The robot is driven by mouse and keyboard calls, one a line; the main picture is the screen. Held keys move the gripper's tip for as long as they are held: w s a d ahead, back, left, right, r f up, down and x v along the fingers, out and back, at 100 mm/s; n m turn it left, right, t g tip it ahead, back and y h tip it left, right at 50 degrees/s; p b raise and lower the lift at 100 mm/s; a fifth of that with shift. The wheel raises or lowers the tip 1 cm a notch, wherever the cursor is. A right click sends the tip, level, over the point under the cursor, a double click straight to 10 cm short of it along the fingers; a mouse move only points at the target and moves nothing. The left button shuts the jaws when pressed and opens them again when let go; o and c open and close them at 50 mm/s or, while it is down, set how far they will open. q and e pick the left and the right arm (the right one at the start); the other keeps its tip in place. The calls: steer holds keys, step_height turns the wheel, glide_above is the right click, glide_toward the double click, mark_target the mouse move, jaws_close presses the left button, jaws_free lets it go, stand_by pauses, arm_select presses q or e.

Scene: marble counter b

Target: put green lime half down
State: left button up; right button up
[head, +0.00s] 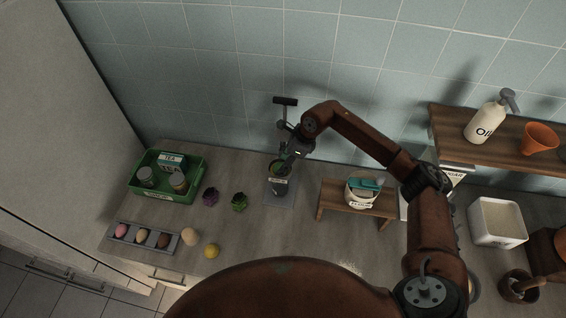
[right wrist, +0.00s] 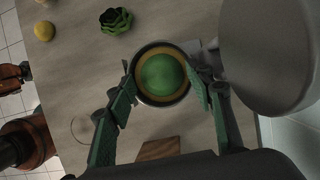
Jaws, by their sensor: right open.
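The green lime half (right wrist: 162,74) lies dome up inside a round dark cup with a yellowish inner ring (right wrist: 160,97), seen in the right wrist view. In the head view the cup belongs to a grey stand (head: 280,187) with an upright post and a dark crossbar handle (head: 285,101). My right gripper (right wrist: 163,88) is open, its green fingers on either side of the cup and lime half; it also shows over the stand in the head view (head: 291,157). Whether the fingers touch the cup is unclear. My left gripper is not in view.
A large grey round part (right wrist: 268,50) is close to the right finger. Green and purple succulents (head: 239,202) (head: 210,196) stand left of the stand. A wooden riser (head: 385,207) with a white pot (head: 361,190) stands to its right. A green crate (head: 143,190) is farther left.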

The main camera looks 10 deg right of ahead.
steer(key=b+v, duration=0.3)
steer(key=v, duration=0.9)
steer(key=shift+r, duration=0.35)
